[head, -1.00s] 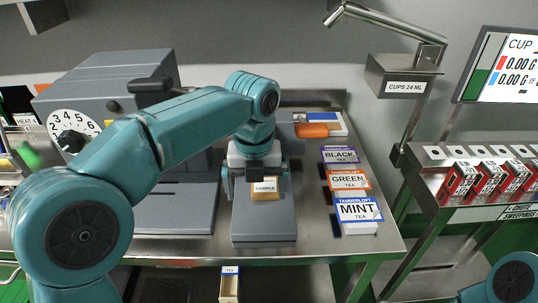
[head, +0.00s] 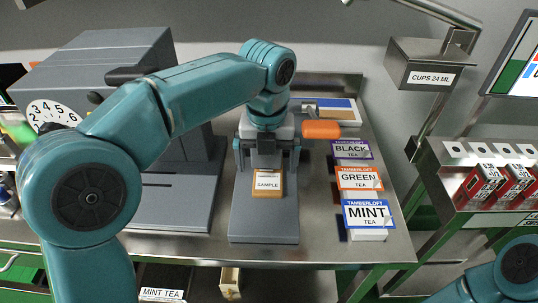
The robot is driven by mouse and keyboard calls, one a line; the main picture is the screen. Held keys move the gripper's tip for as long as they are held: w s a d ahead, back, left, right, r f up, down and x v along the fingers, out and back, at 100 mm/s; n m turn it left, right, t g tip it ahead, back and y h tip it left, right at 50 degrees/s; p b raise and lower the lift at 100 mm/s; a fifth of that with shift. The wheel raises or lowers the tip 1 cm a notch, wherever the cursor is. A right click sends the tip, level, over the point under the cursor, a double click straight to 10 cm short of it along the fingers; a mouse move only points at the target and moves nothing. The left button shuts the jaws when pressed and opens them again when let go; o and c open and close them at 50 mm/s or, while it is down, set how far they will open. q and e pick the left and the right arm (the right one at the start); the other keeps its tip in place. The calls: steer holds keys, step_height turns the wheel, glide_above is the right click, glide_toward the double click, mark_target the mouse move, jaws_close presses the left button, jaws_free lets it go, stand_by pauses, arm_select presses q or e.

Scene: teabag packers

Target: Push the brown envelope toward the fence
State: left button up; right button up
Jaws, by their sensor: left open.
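The brown envelope (head: 268,192), with a white label reading SAMPLE, lies on the long grey bed (head: 264,226) of a low device. My left gripper (head: 267,158) is above the far part of this bed, at the envelope's far end. Its fingers are open, one to each side, and the envelope's near part shows clear of them. I cannot tell whether the gripper touches the envelope. The gripper and wrist cover the far end of the bed, and I cannot make out the fence there. My right gripper is out of view; only part of that arm shows at lower right.
A grey machine with a numbered dial (head: 55,112) stands left of the bed. BLACK (head: 350,149), GREEN (head: 357,178) and MINT (head: 367,214) tea boxes line its right side. An orange-handled tool (head: 321,130) lies behind them. The steel bench (head: 322,235) is bare at front right.

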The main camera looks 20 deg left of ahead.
mark_target(268, 189)
arm_select(q)
steer(key=shift+f, duration=0.1)
steer(key=shift+s+f, duration=0.1)
steer(key=shift+f, duration=0.2)
step_height(268, 189, down, 7)
steer(key=shift+r+b, duration=0.1)
steer(key=shift+b, duration=0.65)
steer(key=c, duration=1.1)
